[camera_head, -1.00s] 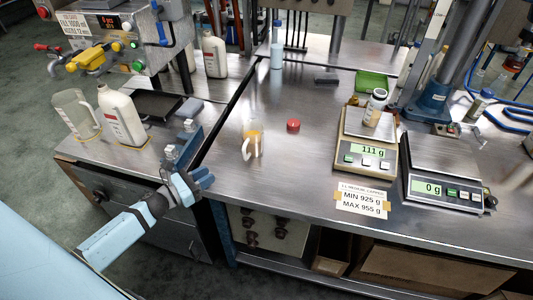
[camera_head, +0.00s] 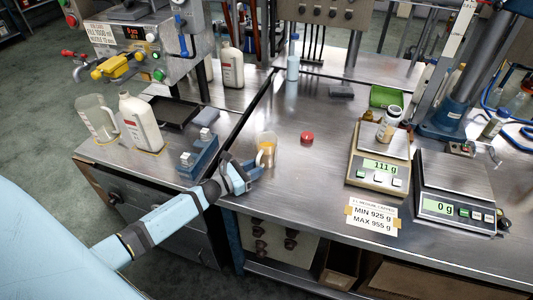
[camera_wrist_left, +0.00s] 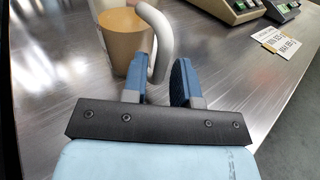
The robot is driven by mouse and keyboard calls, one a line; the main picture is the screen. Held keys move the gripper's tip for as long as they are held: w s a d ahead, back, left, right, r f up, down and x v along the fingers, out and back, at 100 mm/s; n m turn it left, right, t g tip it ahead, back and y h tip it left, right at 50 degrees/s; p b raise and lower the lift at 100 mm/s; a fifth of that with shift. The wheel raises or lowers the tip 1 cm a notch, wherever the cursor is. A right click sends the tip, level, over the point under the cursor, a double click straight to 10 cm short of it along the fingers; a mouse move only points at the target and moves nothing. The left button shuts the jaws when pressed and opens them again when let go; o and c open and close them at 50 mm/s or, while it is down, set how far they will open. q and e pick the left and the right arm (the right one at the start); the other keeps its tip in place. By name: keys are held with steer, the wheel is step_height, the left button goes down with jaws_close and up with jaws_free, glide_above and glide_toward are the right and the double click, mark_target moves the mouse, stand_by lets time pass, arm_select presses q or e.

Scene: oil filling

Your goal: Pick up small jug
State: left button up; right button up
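The small jug (camera_head: 265,143) stands upright on the steel table, near the table's left edge. It holds amber liquid. My left gripper (camera_head: 260,172) is open at the near side of the jug. In the left wrist view the jug (camera_wrist_left: 120,40) is at the top left, partly cut off. Its pale curved handle reaches down between the open fingers of my left gripper (camera_wrist_left: 160,72). The handle is close to the left finger, with a clear gap to the right finger. I cannot tell whether it touches the left one. My right gripper is out of view.
A red cap (camera_head: 307,138) lies right of the jug. Two scales (camera_head: 376,177) (camera_head: 450,208) stand farther right, the first bearing a small bottle (camera_head: 386,128). A large clear jug (camera_head: 97,118) and white bottle (camera_head: 140,122) stand on the left bench. Table around the cap is clear.

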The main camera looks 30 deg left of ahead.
mark_target(258, 158)
arm_select(q)
steer(key=shift+x, duration=0.9)
jaws_close()
steer(key=shift+r, duration=0.1)
steer(key=shift+r, duration=1.35)
step_height(258, 158, up, 17)
steer(key=p, duration=0.1)
